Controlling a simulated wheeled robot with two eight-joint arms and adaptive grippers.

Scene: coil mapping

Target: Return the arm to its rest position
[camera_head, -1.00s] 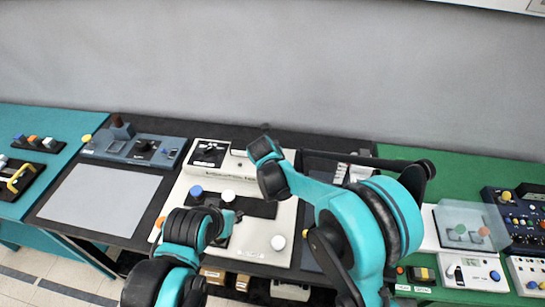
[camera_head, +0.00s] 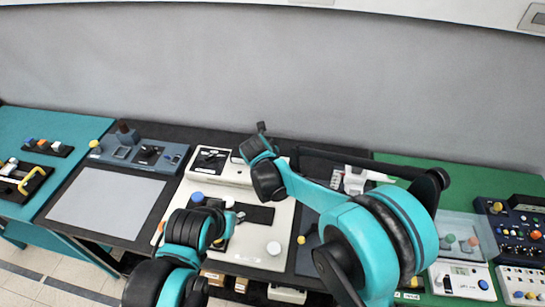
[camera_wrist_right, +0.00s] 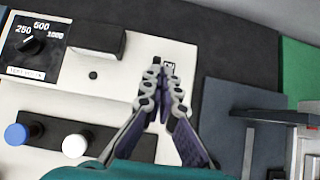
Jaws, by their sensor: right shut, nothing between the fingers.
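My right arm comes in from the lower right in the head view, its wrist raised over the back of the white instrument panel (camera_head: 258,252). My right gripper (camera_head: 262,128) points away and is small there. In the right wrist view the right gripper (camera_wrist_right: 163,85) has its fingertips together, with nothing between them, over the white panel (camera_wrist_right: 105,100). My left arm stands at the lower middle of the head view. The small grey tip of my left gripper (camera_head: 238,216) shows beside its wrist over the panel; its fingers are mostly hidden.
The panel carries a dial (camera_wrist_right: 32,44), a blue knob (camera_wrist_right: 16,134) and a white knob (camera_wrist_right: 74,146). A grey mat (camera_head: 105,200) and blue-grey box (camera_head: 145,150) lie left. Several instruments stand right, including a dark box (camera_head: 510,220) on green. A grey wall is behind.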

